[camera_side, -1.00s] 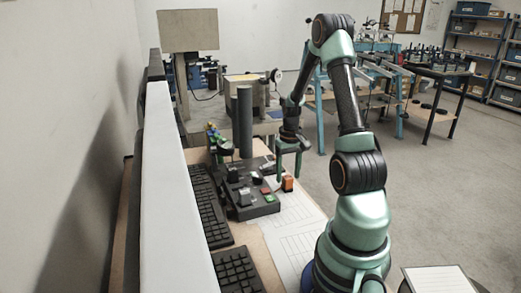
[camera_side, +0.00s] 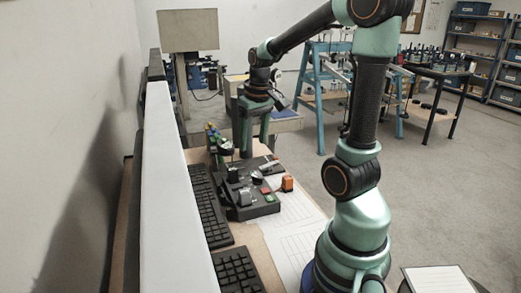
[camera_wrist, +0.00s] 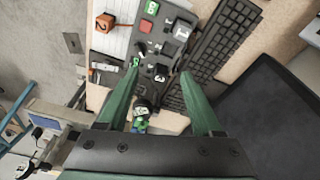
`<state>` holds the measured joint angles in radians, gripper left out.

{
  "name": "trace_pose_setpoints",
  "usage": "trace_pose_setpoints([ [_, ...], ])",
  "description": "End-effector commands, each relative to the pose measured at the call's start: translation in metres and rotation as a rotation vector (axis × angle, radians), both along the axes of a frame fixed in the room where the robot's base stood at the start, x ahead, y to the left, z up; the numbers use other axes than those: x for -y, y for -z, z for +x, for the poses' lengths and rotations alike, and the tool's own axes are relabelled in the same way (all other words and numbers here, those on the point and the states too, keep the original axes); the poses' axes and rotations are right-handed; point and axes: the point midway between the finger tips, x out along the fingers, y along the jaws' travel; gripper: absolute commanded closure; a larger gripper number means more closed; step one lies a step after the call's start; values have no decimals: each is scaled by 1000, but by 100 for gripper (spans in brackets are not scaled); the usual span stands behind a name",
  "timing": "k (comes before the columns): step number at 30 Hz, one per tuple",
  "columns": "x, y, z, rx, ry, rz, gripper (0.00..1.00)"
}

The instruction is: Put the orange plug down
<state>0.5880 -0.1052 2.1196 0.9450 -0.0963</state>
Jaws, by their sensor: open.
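The orange plug (camera_side: 287,183) sits on the white sheet at the right side of the black control panel (camera_side: 250,200). In the wrist view the orange plug (camera_wrist: 104,22) is at the upper left, with a dark "2" on it. My gripper (camera_side: 253,143) is open, with its two green fingers pointing down above the far part of the panel. It is apart from the plug, up and to its left in the side view. In the wrist view nothing is held between the fingertips (camera_wrist: 160,70).
The panel carries red and green buttons and dark raised parts. Black keyboards (camera_side: 208,205) lie to its left, beside a pale upright panel (camera_side: 165,190). White printed sheets (camera_side: 295,225) lie to its right, mostly clear. A small green-and-dark object (camera_wrist: 141,115) shows between the fingers.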

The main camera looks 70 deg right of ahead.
Motion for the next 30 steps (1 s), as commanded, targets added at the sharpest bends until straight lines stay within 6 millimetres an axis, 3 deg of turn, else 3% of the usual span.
trace_pose_setpoints([
  [1, -28, -11, 7, 38, -67, -20, 33],
  [6, -109, -34, 9, 150, -255, -56, 33],
  [12, -175, -44, -5, 261, -425, -64, 33],
  [18, -199, -46, -13, 307, -490, -59, 33],
  [30, -199, -46, -14, 308, -492, -59, 33],
])
